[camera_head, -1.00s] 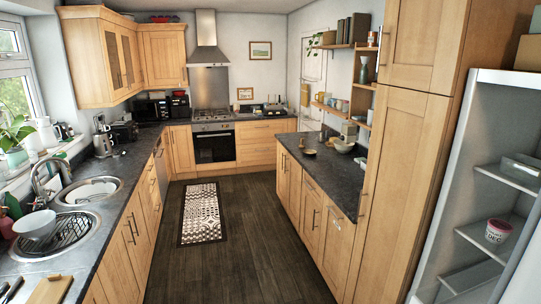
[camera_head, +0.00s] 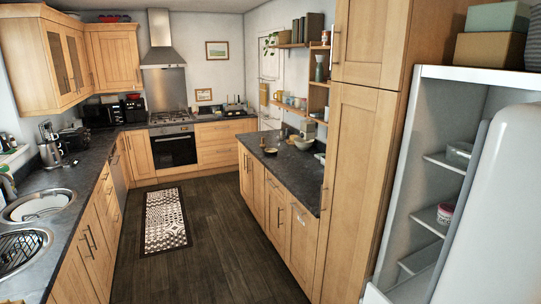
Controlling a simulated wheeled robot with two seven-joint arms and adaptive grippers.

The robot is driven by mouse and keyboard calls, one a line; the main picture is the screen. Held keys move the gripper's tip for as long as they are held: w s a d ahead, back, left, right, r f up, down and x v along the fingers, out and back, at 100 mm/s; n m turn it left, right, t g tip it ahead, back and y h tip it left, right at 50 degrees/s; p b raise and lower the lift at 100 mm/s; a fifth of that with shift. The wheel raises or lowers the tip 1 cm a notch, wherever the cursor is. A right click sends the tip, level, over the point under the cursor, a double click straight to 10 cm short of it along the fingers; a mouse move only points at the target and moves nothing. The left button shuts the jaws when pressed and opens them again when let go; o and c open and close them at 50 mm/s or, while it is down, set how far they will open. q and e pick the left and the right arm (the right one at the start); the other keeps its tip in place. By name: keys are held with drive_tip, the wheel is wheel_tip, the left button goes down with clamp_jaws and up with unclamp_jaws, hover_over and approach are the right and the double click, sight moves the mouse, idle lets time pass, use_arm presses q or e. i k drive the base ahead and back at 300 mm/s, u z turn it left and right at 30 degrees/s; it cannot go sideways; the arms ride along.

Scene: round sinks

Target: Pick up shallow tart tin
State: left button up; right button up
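I cannot make out a shallow tart tin for certain. A small shallow round dish (camera_head: 270,151) lies on the right-hand dark counter (camera_head: 290,175); it is too small in view to tell if it is the tin. A pale bowl (camera_head: 303,144) stands behind it to the right. Neither my left nor my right gripper is in view.
Dark floor lies open between the two counters, with a patterned rug (camera_head: 166,219) on it. A tall wooden cabinet (camera_head: 358,180) ends the right counter. A fridge with an open door (camera_head: 495,210) stands at right. Round sinks (camera_head: 38,206) are at left.

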sight(269, 151)
drive_tip(key=k, duration=1.65)
drive_tip(key=u, duration=0.65)
drive_tip(key=i, duration=3.1)
drive_tip(key=z, duration=0.4)
drive_tip(key=i, duration=4.9)
drive_tip(key=z, duration=0.55)
